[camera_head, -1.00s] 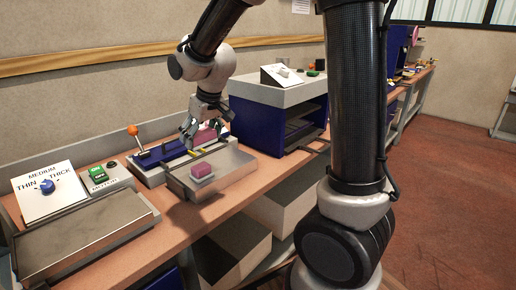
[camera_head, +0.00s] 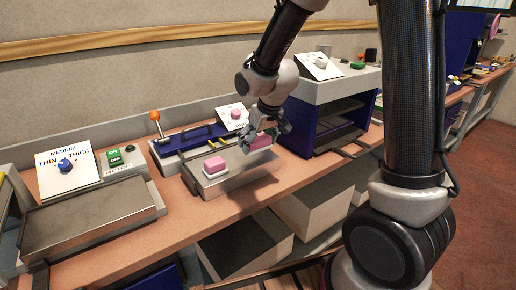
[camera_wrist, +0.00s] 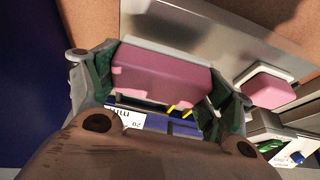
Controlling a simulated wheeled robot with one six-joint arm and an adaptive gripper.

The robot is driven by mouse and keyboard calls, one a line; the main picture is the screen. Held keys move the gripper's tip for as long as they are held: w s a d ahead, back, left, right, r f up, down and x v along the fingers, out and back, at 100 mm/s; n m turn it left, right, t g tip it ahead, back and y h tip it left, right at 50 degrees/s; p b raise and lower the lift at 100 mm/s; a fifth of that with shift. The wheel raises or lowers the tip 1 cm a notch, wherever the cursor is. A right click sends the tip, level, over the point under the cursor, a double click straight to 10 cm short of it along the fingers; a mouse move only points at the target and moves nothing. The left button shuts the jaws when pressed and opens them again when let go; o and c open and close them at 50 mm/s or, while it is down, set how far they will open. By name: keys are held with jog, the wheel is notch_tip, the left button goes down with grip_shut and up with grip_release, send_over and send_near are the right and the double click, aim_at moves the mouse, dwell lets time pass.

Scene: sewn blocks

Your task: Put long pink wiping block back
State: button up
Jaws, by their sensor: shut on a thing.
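The long pink block (camera_head: 261,142) is held between the fingers of my gripper (camera_head: 268,132), at the right end of the metal plate. In the wrist view the long pink block (camera_wrist: 160,75) fills the space between the two green-padded fingers (camera_wrist: 160,88). The fingers are shut on its ends. I cannot tell whether its underside touches the plate. A shorter pink block (camera_head: 214,164) with a white base sits on the left part of the metal plate (camera_head: 236,173). It also shows in the wrist view (camera_wrist: 268,90), apart from the fingers.
A blue device with an orange-knobbed lever (camera_head: 155,116) stands behind the plate. A blue cabinet (camera_head: 325,125) stands close on the right of my gripper. A dial panel (camera_head: 68,165), a green switch (camera_head: 115,157) and another metal plate (camera_head: 90,215) lie left.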

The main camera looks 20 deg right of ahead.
jog(key=shift+f, duration=1.3)
jog(key=o, duration=0.9)
jog(key=shift+f, duration=0.15)
jog(key=shift+o, duration=0.2)
jog(key=v, duration=1.2)
jog(key=s+d+r+m, duration=0.1)
jog(key=s+d+r, duration=0.1)
jog(key=s+d, duration=0.2)
jog(key=s+d+r+m+h, duration=0.1)
jog(key=s+d, duration=0.4)
jog(key=s, duration=0.5)
jog(key=s+d+r+m, duration=0.1)
jog(key=s+d+r, duration=0.3)
jog(key=s, duration=0.4)
jog(key=shift+d+m, duration=0.2)
jog(key=shift+m, duration=0.1)
